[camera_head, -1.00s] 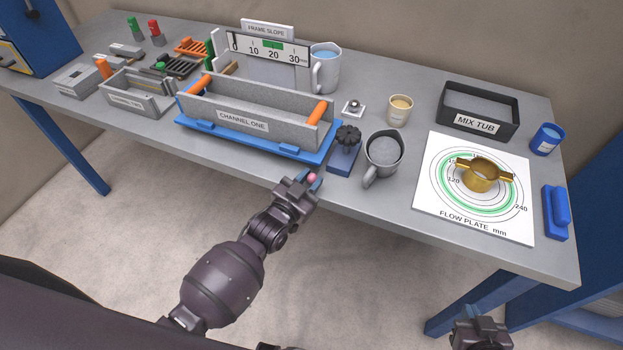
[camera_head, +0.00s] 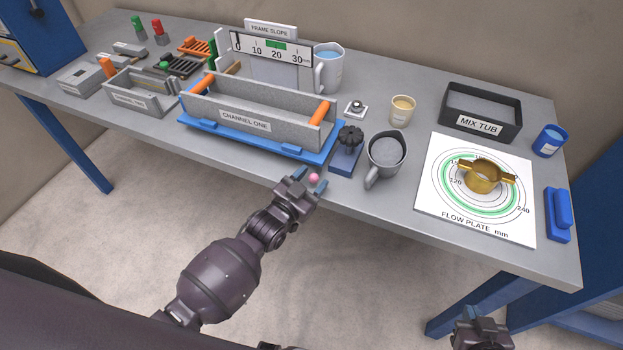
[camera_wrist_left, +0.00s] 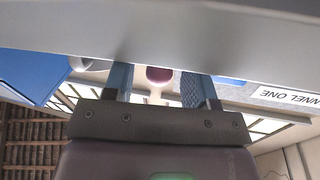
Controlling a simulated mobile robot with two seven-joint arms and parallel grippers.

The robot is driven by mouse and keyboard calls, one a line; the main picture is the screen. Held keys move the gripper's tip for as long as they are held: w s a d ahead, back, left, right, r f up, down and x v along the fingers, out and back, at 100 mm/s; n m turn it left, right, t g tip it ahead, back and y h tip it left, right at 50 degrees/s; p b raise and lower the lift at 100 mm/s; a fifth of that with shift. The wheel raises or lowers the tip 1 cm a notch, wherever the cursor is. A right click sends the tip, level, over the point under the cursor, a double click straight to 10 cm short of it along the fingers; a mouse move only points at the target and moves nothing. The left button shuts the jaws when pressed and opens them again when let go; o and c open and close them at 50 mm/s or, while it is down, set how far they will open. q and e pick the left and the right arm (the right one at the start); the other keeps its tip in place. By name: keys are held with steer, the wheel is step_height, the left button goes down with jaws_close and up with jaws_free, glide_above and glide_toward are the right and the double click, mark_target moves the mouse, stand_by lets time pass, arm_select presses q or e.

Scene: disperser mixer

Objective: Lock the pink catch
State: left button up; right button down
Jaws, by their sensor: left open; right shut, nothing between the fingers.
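The pink catch shows as a small pink ball (camera_head: 314,178) at the front edge of the bench, in front of the Channel One tray. In the left wrist view it is a dark pink knob (camera_wrist_left: 158,75) on a pale stem. My left gripper (camera_head: 312,182) is open, with its blue-tipped fingers on either side of the pink ball. In the left wrist view the knob lies between the two fingers (camera_wrist_left: 155,85), with a gap on each side. My right gripper (camera_head: 480,318) is shut and empty at the bottom right, away from the bench top.
The bench edge (camera_head: 400,228) runs close to my left gripper. A blue block with a black knob (camera_head: 348,145), a grey jug (camera_head: 384,155) and the Channel One trough (camera_head: 245,122) stand close by. The flow plate (camera_head: 440,215) lies to the right.

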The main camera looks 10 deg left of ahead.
arm_select(q)
steer(key=v, duration=1)
steer(key=shift+s+a, duration=0.15)
steer(key=shift+s, duration=0.15)
